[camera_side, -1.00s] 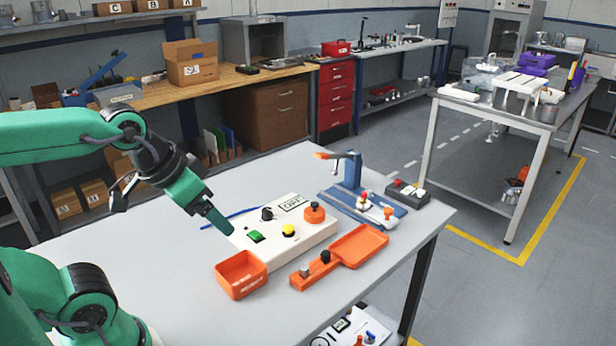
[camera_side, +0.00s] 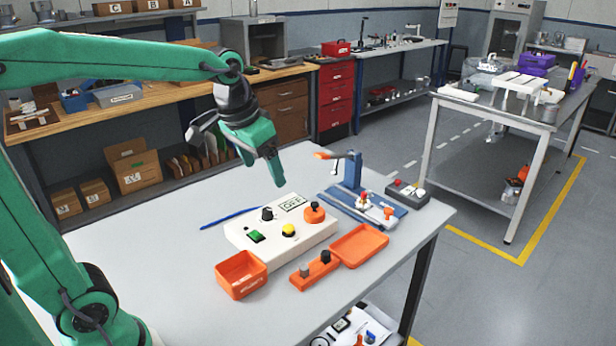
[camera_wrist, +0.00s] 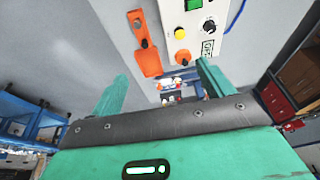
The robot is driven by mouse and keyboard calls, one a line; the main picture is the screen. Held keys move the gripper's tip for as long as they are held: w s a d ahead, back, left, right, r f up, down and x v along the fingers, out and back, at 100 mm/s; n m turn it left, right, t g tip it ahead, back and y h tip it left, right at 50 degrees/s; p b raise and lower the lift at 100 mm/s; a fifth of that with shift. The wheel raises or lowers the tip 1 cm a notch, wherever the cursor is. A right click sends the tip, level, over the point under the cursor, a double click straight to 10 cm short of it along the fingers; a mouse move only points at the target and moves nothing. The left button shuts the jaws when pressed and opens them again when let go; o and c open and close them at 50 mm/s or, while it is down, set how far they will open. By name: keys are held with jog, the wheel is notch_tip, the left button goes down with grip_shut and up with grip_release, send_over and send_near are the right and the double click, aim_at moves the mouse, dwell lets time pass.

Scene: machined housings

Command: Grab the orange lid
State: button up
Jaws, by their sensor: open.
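Two orange things could be the lid, and I cannot tell which. One is a flat, shallow, rimmed orange piece (camera_side: 360,246) at the table's right front, also in the wrist view (camera_wrist: 148,63). The other is a round orange cap (camera_side: 314,213) on the white control box (camera_side: 262,239), also in the wrist view (camera_wrist: 182,57). My gripper (camera_side: 272,172) hangs above the table behind the control box, pointing down. In the wrist view (camera_wrist: 163,82) its jaws are apart and empty, touching neither orange thing.
An open orange box (camera_side: 241,287) and an orange holder with two knobs (camera_side: 315,271) stand in front. A blue clamp stand (camera_side: 351,175) and dark switch box (camera_side: 408,195) are at the right. A blue pen (camera_side: 229,218) lies left. The table's left side is clear.

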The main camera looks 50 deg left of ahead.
jog(key=w+a+f+g, duration=0.1)
jog(key=w+a+f, duration=0.1)
jog(key=w, duration=0.4)
jog(key=w+a+f+g, duration=0.1)
jog(key=w+f, duration=0.1)
jog(key=w, duration=0.4)
jog(key=g, duration=0.2)
send_over(315, 203)
notch_tip(315, 203, down, 10)
jog(key=shift+s+r, duration=0.1)
jog(key=shift+r, duration=0.1)
jog(key=shift+w+a+f, duration=0.15)
jog(key=shift+w+f, duration=0.05)
jog(key=shift+f, duration=0.05)
jog(key=shift+f, duration=0.1)
jog(key=shift+f, duration=1.2)
jog(key=shift+f, duration=0.1)
jog(key=shift+s+f, duration=0.2)
jog(key=shift+f, duration=2.3)
jog(key=shift+c, duration=0.2)
